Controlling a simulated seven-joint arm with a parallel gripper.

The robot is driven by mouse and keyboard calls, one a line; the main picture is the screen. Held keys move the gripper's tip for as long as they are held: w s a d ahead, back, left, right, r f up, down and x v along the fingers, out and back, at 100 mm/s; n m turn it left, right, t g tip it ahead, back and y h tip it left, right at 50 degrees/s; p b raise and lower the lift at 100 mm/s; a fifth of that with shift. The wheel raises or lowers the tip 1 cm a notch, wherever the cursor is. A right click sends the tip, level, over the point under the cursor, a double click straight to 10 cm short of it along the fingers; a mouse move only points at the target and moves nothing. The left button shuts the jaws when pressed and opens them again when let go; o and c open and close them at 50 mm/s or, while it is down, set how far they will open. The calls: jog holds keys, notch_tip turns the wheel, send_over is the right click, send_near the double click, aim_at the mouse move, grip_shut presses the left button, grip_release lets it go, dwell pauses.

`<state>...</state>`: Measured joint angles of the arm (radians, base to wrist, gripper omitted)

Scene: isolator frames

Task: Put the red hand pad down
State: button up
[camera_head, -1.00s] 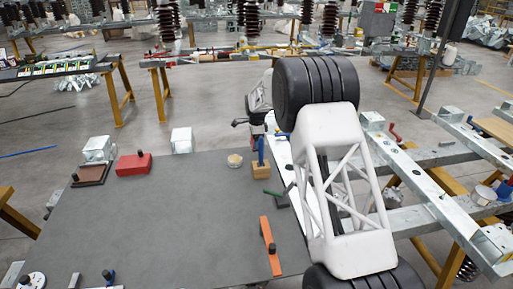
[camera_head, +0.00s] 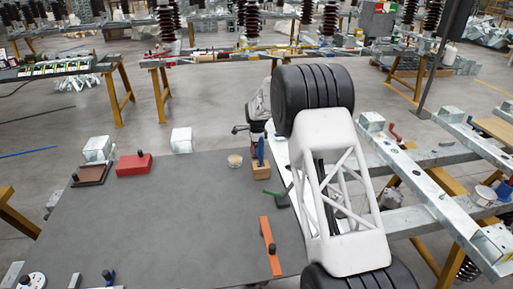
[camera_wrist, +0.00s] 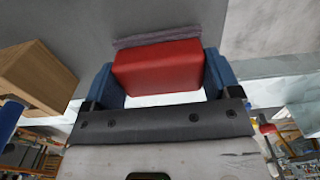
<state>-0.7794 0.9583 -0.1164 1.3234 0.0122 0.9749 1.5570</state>
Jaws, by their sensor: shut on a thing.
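The red hand pad (camera_wrist: 160,68) sits between the two blue fingers of my gripper (camera_wrist: 165,80) in the wrist view. A thin mauve layer shows along its far edge. My gripper is shut on it from both sides. In the head view my gripper (camera_head: 257,128) is small and partly hidden behind my arm, near the far right corner of the grey table top (camera_head: 180,225). I cannot tell whether the pad touches a surface. Another red block (camera_head: 134,164) with a dark knob lies at the table's far left.
A wooden block (camera_head: 261,172) with a blue upright part stands close to my gripper; it also shows in the wrist view (camera_wrist: 35,75). A round pale disc (camera_head: 235,160) lies beside it. An orange bar (camera_head: 270,245) lies nearer. The table's middle is clear.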

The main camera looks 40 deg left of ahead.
jog(key=shift+f, duration=0.15)
jog(key=o, duration=0.7)
notch_tip(320, 180, up, 12)
jog(key=shift+d+r, duration=0.1)
jog(key=shift+r, duration=0.05)
dwell(0.4)
dwell(0.7)
